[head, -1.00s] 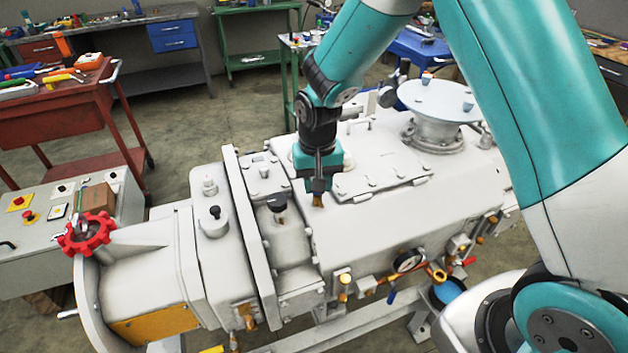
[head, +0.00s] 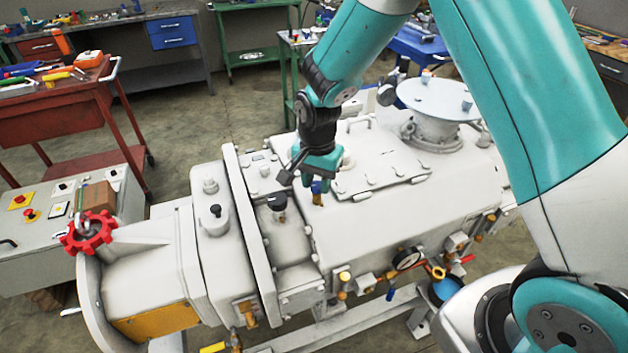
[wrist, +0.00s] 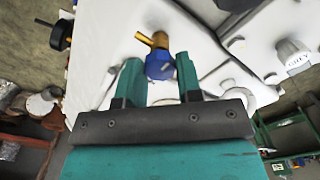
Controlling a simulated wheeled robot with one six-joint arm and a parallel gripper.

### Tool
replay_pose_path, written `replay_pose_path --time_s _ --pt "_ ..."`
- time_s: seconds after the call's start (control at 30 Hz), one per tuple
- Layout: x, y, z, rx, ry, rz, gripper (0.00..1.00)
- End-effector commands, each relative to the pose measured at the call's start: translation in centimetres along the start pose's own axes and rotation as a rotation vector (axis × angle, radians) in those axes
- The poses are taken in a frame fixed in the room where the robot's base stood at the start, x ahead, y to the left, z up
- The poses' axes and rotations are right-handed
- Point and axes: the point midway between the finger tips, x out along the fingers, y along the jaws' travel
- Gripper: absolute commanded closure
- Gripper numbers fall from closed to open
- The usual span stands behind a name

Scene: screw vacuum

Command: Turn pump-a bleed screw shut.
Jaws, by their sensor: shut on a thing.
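The bleed screw (wrist: 159,66) has a blue faceted head with a brass spout pointing up and left in the wrist view. In the head view the blue and brass screw (head: 317,189) stands on top of the white pump housing (head: 365,220). My gripper (wrist: 159,76) points down at it, with one teal finger on either side of the blue head, and is shut on it. In the head view the gripper (head: 312,179) partly hides the screw head. How far the screw is turned cannot be told.
A black-topped plug (head: 277,202) stands left of the gripper. A bolted cover plate (head: 385,173) lies to the right, with a round flange (head: 438,95) behind it. A red handwheel (head: 88,232) is at the far left, a gauge (head: 407,258) at the front.

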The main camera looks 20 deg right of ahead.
Motion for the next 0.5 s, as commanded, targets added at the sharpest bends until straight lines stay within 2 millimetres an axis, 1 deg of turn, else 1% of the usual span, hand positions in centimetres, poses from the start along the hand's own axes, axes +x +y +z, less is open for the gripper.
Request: replay_pose_path --time_s 0.43,0.47,0.5 --pt "-0.02 -0.02 0.13 0.005 -0.003 0.0 0.91" --pt "-0.02 -0.02 0.13 0.005 -0.003 0.0 0.6" --pt "-0.02 -0.02 0.12 0.005 -0.003 0.0 0.51"
